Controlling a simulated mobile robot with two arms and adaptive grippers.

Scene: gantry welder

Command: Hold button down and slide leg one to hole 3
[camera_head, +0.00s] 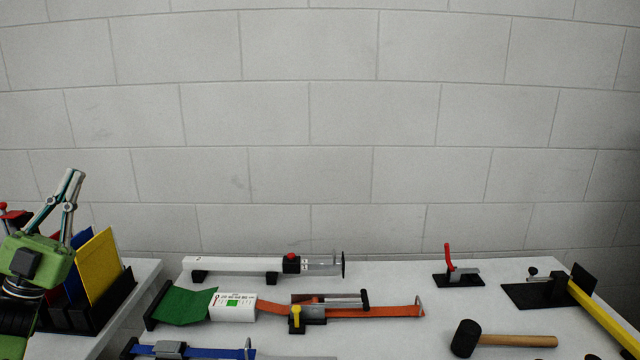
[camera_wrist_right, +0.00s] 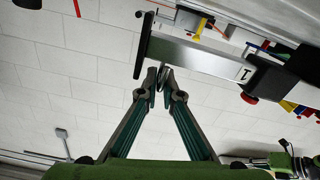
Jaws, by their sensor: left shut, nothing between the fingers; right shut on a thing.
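Leg one (camera_head: 230,265) lies along the back of the table as a white beam, with a black collar, a red button (camera_head: 291,256) and a pale inner part ending in a thin dark foot plate (camera_head: 343,265). The right wrist view, upside down, shows the inner tube (camera_wrist_right: 200,57) with a "1" label and the red button (camera_wrist_right: 249,98). My right gripper (camera_wrist_right: 158,76) has its fingertips close together at the foot-plate end, shut on leg one; the contact is hard to see. My left gripper (camera_head: 70,176) is shut, empty and raised at far left, away from the button. Hole numbers are not readable.
An orange strap with a ratchet (camera_head: 318,312) lies in front of the leg. A red-handled clamp (camera_head: 457,277), a mallet (camera_head: 466,338) and a yellow bar (camera_head: 600,315) are to the right. Colored folders (camera_head: 98,262) stand at left, beside my left arm.

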